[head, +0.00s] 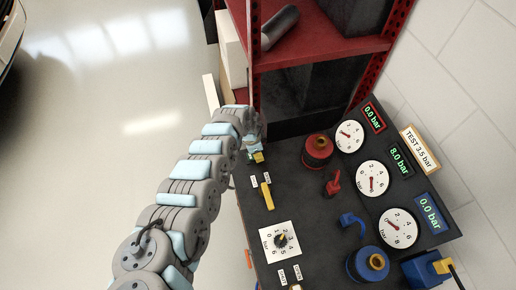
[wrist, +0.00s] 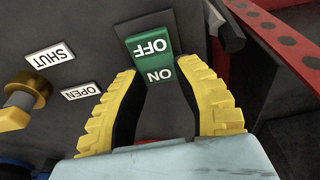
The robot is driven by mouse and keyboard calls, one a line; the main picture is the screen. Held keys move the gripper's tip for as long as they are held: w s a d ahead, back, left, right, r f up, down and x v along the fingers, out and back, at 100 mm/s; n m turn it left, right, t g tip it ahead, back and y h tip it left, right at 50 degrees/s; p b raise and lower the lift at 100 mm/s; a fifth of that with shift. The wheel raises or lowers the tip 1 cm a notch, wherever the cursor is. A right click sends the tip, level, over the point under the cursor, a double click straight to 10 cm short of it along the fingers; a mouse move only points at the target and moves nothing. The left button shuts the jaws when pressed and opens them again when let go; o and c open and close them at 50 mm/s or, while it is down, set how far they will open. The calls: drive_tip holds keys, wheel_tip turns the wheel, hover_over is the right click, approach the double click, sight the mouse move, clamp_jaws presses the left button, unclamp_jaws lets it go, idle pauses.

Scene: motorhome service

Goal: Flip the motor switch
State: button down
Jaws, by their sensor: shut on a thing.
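The motor switch (wrist: 152,47) is a green rocker marked OFF and ON, on the dark panel in the wrist view. OFF is at its upper part and ON at its lower part in the picture. In the head view my gripper (head: 258,157) is at the panel's far left corner, below the red shelf. The switch is hidden there by my gripper and arm.
The panel bears a yellow lever (head: 267,195) with OPEN and SHUT labels, a dial (head: 279,241), several gauges (head: 372,179), a red lever (head: 332,184) and a blue lever (head: 352,223). A red shelf (head: 320,45) stands behind. Open floor (head: 110,120) is left.

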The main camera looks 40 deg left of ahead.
sight(248, 156)
drive_tip(key=shift+s+r+t+h+p, duration=0.15)
drive_tip(key=shift+t+h+p, duration=0.35)
drive_tip(key=shift+t+p, duration=0.45)
drive_tip(key=c, duration=0.7)
unclamp_jaws()
drive_tip(key=shift+a, duration=0.1)
drive_tip(key=shift+v, duration=5.95)
